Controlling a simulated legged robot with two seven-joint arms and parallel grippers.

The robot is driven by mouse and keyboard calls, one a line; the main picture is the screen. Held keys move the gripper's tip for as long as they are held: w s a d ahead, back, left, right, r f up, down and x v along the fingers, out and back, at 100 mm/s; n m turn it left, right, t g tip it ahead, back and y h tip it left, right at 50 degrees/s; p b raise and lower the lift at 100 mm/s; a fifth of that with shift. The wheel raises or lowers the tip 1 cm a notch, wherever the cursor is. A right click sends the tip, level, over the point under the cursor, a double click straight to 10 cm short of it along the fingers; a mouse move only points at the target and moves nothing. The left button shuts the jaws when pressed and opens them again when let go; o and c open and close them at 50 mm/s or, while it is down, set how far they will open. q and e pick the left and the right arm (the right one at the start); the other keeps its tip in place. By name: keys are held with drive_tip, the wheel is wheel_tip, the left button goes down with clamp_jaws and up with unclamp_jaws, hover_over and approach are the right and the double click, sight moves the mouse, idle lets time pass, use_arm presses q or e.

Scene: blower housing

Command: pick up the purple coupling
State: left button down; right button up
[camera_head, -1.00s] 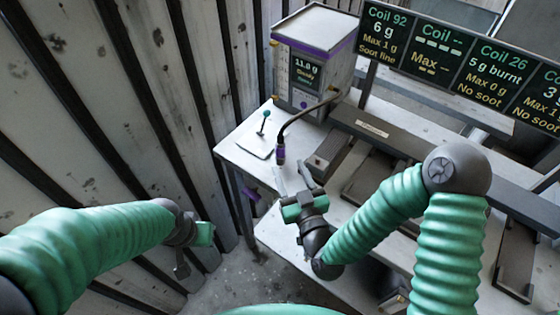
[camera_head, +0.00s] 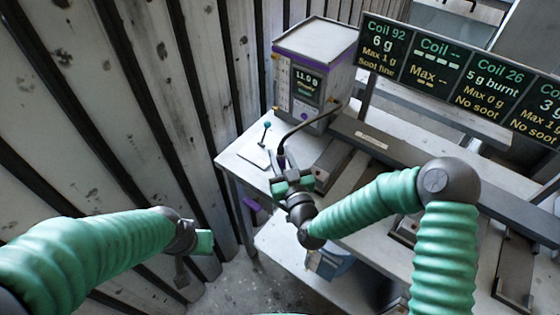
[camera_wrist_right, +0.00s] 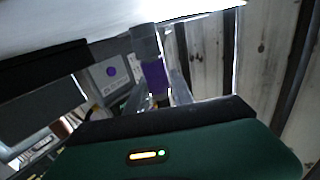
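The purple coupling (camera_head: 281,161) is at the end of a dark hose that comes from the white and purple box (camera_head: 314,62). It hangs near the front edge of the white bench. My right gripper (camera_head: 285,173) is at the coupling with its fingers spread, partly covering it in the head view. In the right wrist view the purple coupling (camera_wrist_right: 155,77) is between the fingers (camera_wrist_right: 158,92), and I see no clear grip on it. My left gripper (camera_head: 192,250) is low at the left, away from the bench; its fingers are hard to make out.
A small teal-topped stick (camera_head: 265,133) stands on a pale plate left of the hose. Dark fixtures (camera_head: 345,165) lie on the bench to the right, below the coil display boards (camera_head: 440,62). A blue bin (camera_head: 330,263) sits on the lower shelf. A corrugated wall (camera_head: 130,100) bounds the left.

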drive_tip(key=shift+d, duration=0.25)
clamp_jaws()
drive_tip(key=shift+a, duration=0.15)
drive_tip(key=shift+r, duration=0.15)
